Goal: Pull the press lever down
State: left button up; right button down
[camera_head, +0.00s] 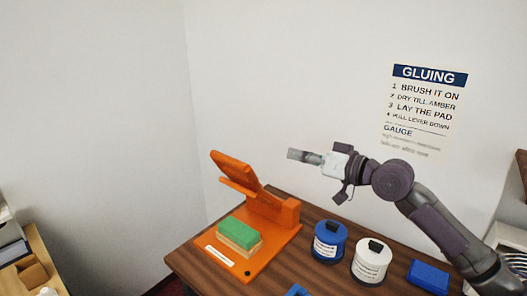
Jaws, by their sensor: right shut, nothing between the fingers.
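The orange press (270,243) stands on the brown table. Its lever (235,170) is raised and slants up to the left from the upright at the back. A green pad (239,232) lies on a tan block (240,247) on the press base, below and apart from the lever. My right gripper (292,154) comes in from the right and points left. It is shut and empty, in the picture to the right of the lever's upper end, with a gap between them. My left gripper is out of view.
A blue jar (328,251) and a white jar (371,268), both with dark tops, stand right of the press. A blue block (428,276) lies farther right. A gluing poster (425,105) hangs on the wall. A wooden surface (45,262) with items is at far left.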

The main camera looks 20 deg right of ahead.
pick_arm(q)
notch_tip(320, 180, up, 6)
jog(key=p, duration=0.6)
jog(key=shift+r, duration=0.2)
pick_arm(e)
jog(key=w+a+f, duration=0.4)
jog(key=w+a, duration=0.3)
jog(key=w, duration=0.1)
jog(key=shift+a+f, duration=0.15)
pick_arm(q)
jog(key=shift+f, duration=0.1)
pick_arm(e)
jog(key=shift+f, duration=0.1)
